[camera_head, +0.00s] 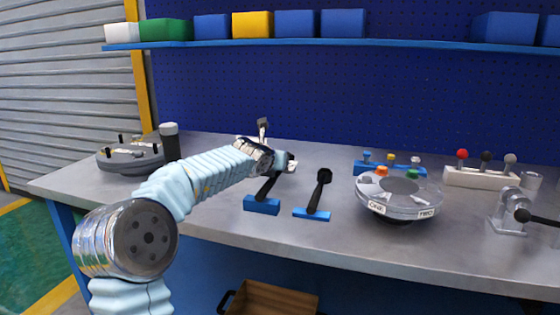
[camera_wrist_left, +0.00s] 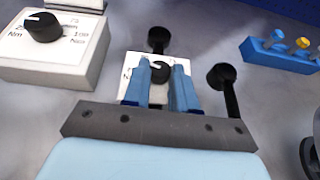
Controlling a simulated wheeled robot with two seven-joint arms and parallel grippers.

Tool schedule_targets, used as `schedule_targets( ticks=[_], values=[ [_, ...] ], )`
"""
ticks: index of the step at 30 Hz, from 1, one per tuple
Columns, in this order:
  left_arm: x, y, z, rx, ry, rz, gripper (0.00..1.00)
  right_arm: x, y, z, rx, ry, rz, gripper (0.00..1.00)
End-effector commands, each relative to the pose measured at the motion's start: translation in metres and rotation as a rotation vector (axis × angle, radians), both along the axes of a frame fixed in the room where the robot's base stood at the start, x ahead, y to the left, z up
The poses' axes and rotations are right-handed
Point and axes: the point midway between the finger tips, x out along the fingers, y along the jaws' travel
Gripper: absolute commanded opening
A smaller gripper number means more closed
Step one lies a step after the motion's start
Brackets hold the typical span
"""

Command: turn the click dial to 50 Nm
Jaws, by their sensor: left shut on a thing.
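A black dial knob (camera_wrist_left: 158,69) with a white pointer line sits on a small white plate (camera_wrist_left: 132,64) with an Nm marking. In the left wrist view the two blue fingers of my left gripper (camera_wrist_left: 160,75) stand on either side of this knob and are shut on it. The fingers hide part of the plate and its scale. In the head view my left gripper (camera_head: 286,161) is over the bench, and the knob cannot be made out. A second black knob (camera_wrist_left: 43,27) on a larger white box (camera_wrist_left: 60,72) with Nm figures shows at upper left.
Black-handled tools (camera_head: 319,190) on blue bases (camera_head: 262,205) stand close to the gripper.

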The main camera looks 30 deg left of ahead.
Motion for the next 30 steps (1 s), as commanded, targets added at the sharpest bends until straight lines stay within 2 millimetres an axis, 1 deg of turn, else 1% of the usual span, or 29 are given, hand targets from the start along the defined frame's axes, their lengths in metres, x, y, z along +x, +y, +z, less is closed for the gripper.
schedule_targets(
  ticks=[1, 21, 30],
  values=[
    [-0.0014, 0.0070, -0.0015, -0.005, 0.001, -0.020, 0.00, 0.0000, 0.0000, 0.0001, 0.000, 0.000, 0.000, 0.51],
    [0.0011, 0.0129, -0.0013, -0.001, -0.002, -0.475, 0.00, 0.0000, 0.0000, 0.0001, 0.000, 0.000, 0.000, 0.51],
    [0.0018, 0.0139, -0.0016, 0.003, 0.002, -0.592, 0.00, 0.0000, 0.0000, 0.0000, 0.000, 0.000, 0.000, 0.51]
  ],
)
